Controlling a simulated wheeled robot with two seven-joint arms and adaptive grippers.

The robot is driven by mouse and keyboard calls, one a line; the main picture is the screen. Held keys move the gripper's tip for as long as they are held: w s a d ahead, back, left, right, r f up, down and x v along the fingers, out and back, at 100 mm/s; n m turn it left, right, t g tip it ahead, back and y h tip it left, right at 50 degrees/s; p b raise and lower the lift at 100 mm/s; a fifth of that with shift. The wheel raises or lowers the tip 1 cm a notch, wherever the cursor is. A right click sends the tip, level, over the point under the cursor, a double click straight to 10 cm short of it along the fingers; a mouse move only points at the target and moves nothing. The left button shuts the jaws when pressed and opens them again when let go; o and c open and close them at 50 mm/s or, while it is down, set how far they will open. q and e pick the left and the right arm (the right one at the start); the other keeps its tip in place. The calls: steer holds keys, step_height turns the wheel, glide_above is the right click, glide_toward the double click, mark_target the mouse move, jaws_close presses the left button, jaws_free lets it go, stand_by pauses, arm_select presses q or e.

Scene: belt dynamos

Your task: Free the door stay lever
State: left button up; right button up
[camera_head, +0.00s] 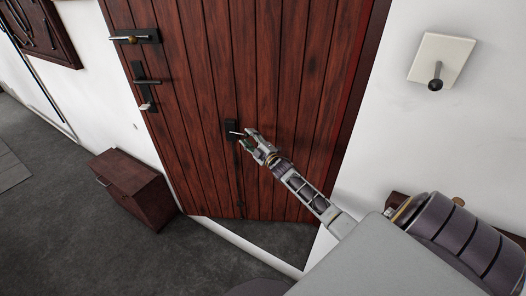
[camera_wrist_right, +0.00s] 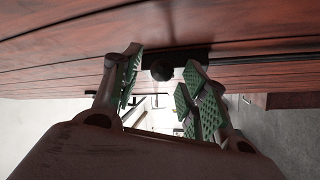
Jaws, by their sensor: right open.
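The dark red plank door (camera_head: 265,60) carries several black-plated fittings. In the right wrist view, my right gripper (camera_wrist_right: 163,66) is open, with green-padded fingers apart. A dark round knob (camera_wrist_right: 162,71) on a black plate shows between or just beyond the fingertips; I cannot tell whether they touch it. My left gripper is not in view.
Two more handles, an upper one (camera_head: 137,38) and a middle one (camera_head: 146,82), sit on the door's left side. A brown cabinet (camera_head: 128,187) stands on the floor at left. A cream wall plate with a dark lever (camera_head: 441,59) is at right. Grey floor (camera_head: 70,225) is open at left.

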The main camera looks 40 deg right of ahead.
steer(key=s+f, duration=0.1)
steer(key=s, duration=0.8)
steer(key=shift+s+d+f, duration=0.15)
steer(key=shift+s+d, duration=0.05)
steer(key=shift+s, duration=0.15)
stand_by(0.6)
